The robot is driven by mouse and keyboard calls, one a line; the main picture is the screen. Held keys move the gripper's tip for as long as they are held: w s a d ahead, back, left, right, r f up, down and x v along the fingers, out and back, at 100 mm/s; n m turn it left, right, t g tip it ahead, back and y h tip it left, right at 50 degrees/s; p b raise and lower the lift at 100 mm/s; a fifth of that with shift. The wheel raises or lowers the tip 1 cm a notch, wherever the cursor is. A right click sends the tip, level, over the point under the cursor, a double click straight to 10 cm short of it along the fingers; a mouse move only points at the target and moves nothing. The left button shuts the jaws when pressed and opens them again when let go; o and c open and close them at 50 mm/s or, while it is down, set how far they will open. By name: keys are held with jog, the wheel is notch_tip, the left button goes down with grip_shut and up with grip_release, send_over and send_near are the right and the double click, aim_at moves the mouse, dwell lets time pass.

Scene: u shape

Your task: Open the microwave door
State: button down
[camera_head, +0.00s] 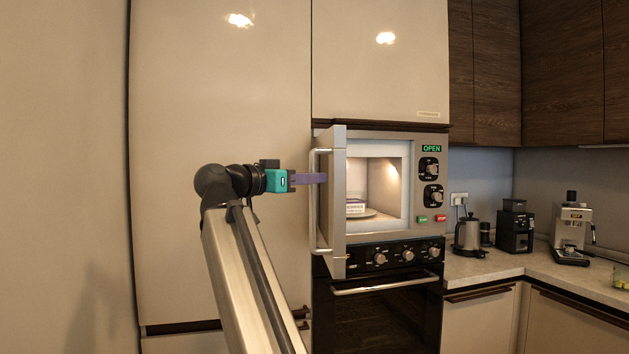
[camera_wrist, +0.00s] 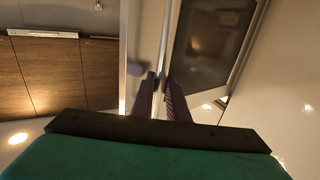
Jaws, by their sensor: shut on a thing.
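The microwave (camera_head: 408,228) is built into the tall cabinet, and its lit inside shows with a small box on a plate. Its door (camera_head: 338,205) stands open, hinged at the left and swung out towards the camera. The door's long upright handle (camera_head: 313,222) is on the door's left-facing side. My gripper (camera_head: 318,178) reaches in from the left with its purple fingers at the handle. In the wrist view the fingers of my gripper (camera_wrist: 160,95) are shut on the handle bar (camera_wrist: 164,55), with the door's dark window (camera_wrist: 212,40) just right of it.
A black oven (camera_head: 385,310) with a bar handle sits below the microwave. A counter (camera_head: 500,264) at the right holds a kettle (camera_head: 468,233), a grinder (camera_head: 514,228) and a coffee machine (camera_head: 571,228). Smooth cabinet fronts (camera_head: 220,90) stand behind my arm.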

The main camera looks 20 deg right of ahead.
jog(key=shift+w+d+r, duration=0.1)
jog(key=shift+r, duration=0.05)
jog(key=c, duration=1.7)
grip_release()
jog(key=shift+w+d, duration=0.1)
jog(key=v, duration=1.4)
jog(key=shift+d, duration=0.1)
